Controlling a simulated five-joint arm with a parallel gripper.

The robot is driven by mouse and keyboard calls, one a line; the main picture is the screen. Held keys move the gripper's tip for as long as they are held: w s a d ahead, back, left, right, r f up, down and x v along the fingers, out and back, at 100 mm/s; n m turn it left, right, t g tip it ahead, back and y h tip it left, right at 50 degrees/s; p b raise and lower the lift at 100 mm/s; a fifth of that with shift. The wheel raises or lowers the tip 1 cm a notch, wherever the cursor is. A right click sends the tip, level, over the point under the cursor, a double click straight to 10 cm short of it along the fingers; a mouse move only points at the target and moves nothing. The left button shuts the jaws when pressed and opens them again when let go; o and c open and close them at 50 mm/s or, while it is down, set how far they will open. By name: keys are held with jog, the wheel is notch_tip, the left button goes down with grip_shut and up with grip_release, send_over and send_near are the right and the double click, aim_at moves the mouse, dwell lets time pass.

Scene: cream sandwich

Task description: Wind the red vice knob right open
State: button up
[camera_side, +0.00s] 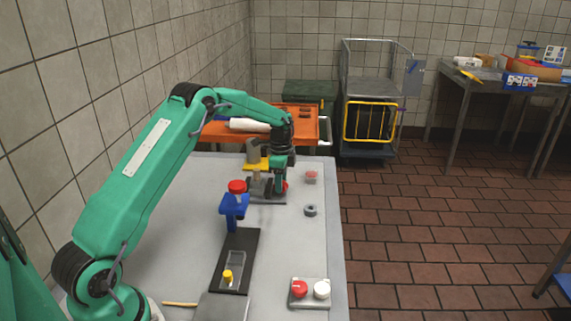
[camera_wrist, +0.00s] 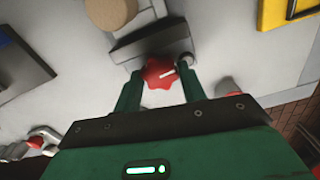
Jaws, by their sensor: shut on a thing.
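The red vice knob (camera_wrist: 157,73) is a lobed disc with a white mark line, in the middle of the wrist view. My gripper (camera_wrist: 161,77) has one green finger on each side of the knob and is shut on it. The grey vice (camera_wrist: 152,43) lies just beyond the knob, its jaws partly cut off or hidden. In the side view the vice (camera_side: 268,198) sits on the far part of the table under my gripper (camera_side: 279,187), and only a sliver of the red knob (camera_side: 285,186) shows there.
A blue stand (camera_side: 234,207) with a red top is nearer on the table. A grey cylinder on a yellow base (camera_side: 255,166) is behind the vice. A pinkish block (camera_side: 311,178) and a grey ring (camera_side: 310,211) lie to the right. A button box (camera_side: 309,302) is at the front.

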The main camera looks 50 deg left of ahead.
jog(key=shift+n, duration=0.4)
jog(key=n, duration=0.3)
jog(key=shift+n, duration=1.9)
jog(key=o, duration=1)
jog(key=shift+a, duration=0.1)
jog(key=shift+m, duration=0.5)
